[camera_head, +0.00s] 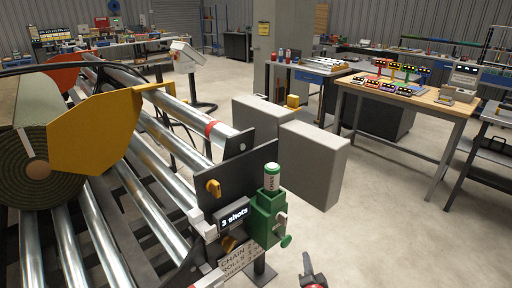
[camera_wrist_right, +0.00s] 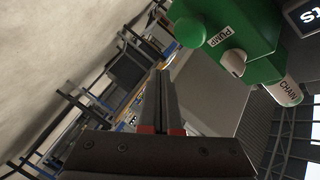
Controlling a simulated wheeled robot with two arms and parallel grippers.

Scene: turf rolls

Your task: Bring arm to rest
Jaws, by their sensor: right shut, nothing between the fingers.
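My right gripper (camera_head: 310,270) is low in the head view, over the concrete floor and to the right of the green pump unit (camera_head: 266,222). In the right wrist view its two fingers (camera_wrist_right: 163,80) are together with nothing between them. The pump unit also shows there at the upper right (camera_wrist_right: 240,30), apart from the fingers. A green and white canister (camera_head: 271,178) stands upright on the pump unit. My left gripper is not seen in either view.
A turf roll (camera_head: 40,165) lies on a rack of metal rollers (camera_head: 140,200) at the left, beside a yellow plate (camera_head: 95,135). A small display (camera_head: 234,218) reads "3 shots". Grey boxes (camera_head: 312,165) stand behind the pump. Floor (camera_head: 400,220) at the right is clear up to the workbenches (camera_head: 410,95).

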